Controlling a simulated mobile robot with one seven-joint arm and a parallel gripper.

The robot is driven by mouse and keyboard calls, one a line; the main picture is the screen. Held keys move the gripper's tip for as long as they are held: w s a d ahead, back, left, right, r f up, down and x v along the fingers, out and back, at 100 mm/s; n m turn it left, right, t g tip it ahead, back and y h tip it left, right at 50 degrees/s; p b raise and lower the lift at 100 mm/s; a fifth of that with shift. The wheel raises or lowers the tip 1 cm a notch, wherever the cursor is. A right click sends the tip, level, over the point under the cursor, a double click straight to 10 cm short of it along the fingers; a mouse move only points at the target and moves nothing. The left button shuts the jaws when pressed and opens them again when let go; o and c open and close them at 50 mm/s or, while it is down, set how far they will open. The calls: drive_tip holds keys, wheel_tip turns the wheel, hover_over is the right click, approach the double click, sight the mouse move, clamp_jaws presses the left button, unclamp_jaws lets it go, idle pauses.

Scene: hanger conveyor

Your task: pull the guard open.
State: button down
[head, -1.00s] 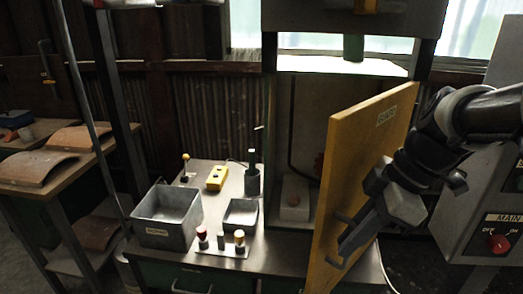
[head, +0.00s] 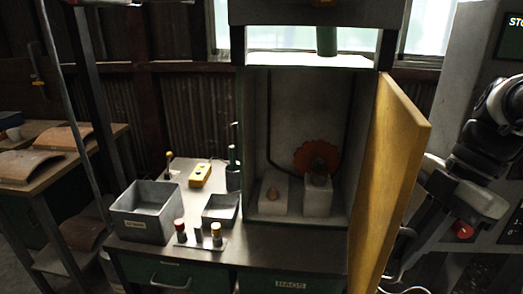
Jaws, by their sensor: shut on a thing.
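The guard (head: 398,150) is a yellow hinged panel on the right side of a grey machine enclosure. It stands swung well out from the opening and shows nearly edge-on. Its handle (head: 405,236) is on the outer face, at the right. My gripper (head: 412,240) is to the right of the panel, shut on the handle; the grip is partly hard to make out against the dark background. Inside the enclosure (head: 300,110), an orange toothed disc (head: 316,157) and two pale blocks show.
A grey control cabinet (head: 465,60) with a red knob is close behind my arm at the right.

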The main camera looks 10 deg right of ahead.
drive_tip(key=c, duration=1.8)
unclamp_jaws()
drive_tip(key=shift+c, duration=0.2)
drive_tip(key=shift+r, duration=0.15)
drive_tip(key=p+v, duration=0.3)
drive_tip(key=v, duration=0.8)
drive_tip(key=shift+d+r, duration=0.15)
drive_tip(key=shift+r, duration=0.25)
